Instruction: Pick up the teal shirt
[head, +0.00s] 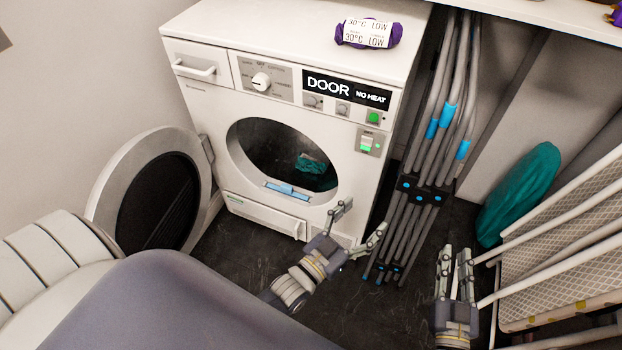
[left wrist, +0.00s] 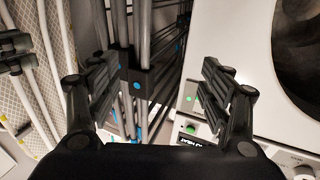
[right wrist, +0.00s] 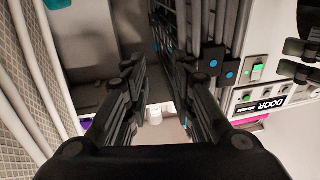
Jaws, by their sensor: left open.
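A crumpled teal cloth with a pale patch (head: 313,164), which looks like the teal shirt, lies inside the open dryer drum (head: 262,150). Most of the drum's interior is dark. My left gripper (head: 360,223) is open and empty, in front of the dryer's lower right corner, apart from the cloth. Its spread fingers show in the left wrist view (left wrist: 162,85). My right gripper (head: 454,254) is farther right, beside the white rails. Its fingers are apart and empty in the right wrist view (right wrist: 160,75).
The round dryer door (head: 108,185) stands open at left. A folded grey rack (head: 425,190) leans right of the dryer. A larger teal bundle (head: 518,190) stands near an ironing board (head: 560,270). A purple roll (head: 342,32) lies on the dryer top. Dark floor lies between.

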